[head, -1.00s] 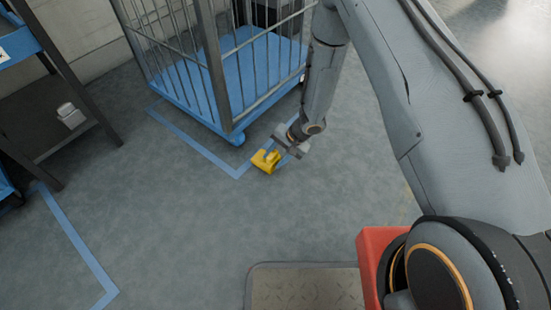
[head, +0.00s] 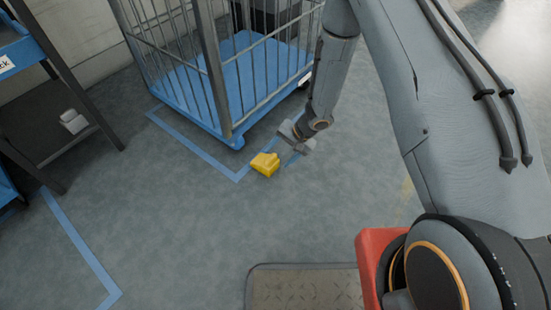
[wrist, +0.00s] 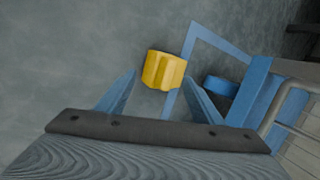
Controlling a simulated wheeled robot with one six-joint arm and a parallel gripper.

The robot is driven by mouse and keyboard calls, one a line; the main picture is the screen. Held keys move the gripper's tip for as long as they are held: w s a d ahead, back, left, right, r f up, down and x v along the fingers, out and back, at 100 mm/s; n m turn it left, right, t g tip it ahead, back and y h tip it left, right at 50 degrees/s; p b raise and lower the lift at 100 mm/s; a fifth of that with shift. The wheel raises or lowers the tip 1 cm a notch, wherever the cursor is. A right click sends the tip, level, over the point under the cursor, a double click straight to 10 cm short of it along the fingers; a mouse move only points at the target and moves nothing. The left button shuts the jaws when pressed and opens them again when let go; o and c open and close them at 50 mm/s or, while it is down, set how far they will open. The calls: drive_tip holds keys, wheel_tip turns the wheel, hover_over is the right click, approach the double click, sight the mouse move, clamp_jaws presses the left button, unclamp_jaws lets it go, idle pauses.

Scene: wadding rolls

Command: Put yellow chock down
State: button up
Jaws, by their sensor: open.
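The yellow chock (head: 265,164) lies on the grey floor beside the corner of a blue floor line, in front of the cage trolley. My gripper (head: 286,153) is just to its right, low over the floor, with its jaws apart. In the wrist view, the yellow chock (wrist: 164,70) shows just beyond the two blue fingertips, with a gap between it and the fingers. My open gripper (wrist: 160,82) holds nothing. The far side of the chock is hidden.
A cage trolley (head: 213,125) with a blue base stands behind the chock. Blue tape (head: 80,245) marks the floor at left, near a dark shelf rack (head: 75,150). A ridged plate (head: 300,285) is at the bottom. Open floor lies left of the chock.

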drive_tip(key=w+d+r+n+t+h+p, duration=0.1)
drive_tip(key=w+r+n+t+h+p, duration=0.2)
drive_tip(key=r, duration=1.5)
wheel_tip(320, 180, up, 14)
drive_tip(key=s+a+r+n+t+h, duration=0.1)
drive_tip(key=s+n+h, duration=0.1)
drive_tip(key=s+a+r+n+g, duration=0.1)
drive_tip(key=s+r, duration=0.4)
drive_tip(key=s, duration=0.6)
drive_tip(key=s+r+n+g+y, duration=0.1)
drive_tip(key=s+r, duration=0.4)
drive_tip(key=s, duration=0.6)
drive_tip(key=s+a+r+n+g, duration=0.1)
drive_tip(key=s+r+n+g, duration=0.2)
drive_tip(key=s, duration=0.8)
drive_tip(key=shift+s+a+r+n, duration=0.35)
drive_tip(key=shift+r+n, duration=0.55)
drive_tip(key=shift+n, duration=0.2)
drive_tip(key=shift+w, duration=0.2)
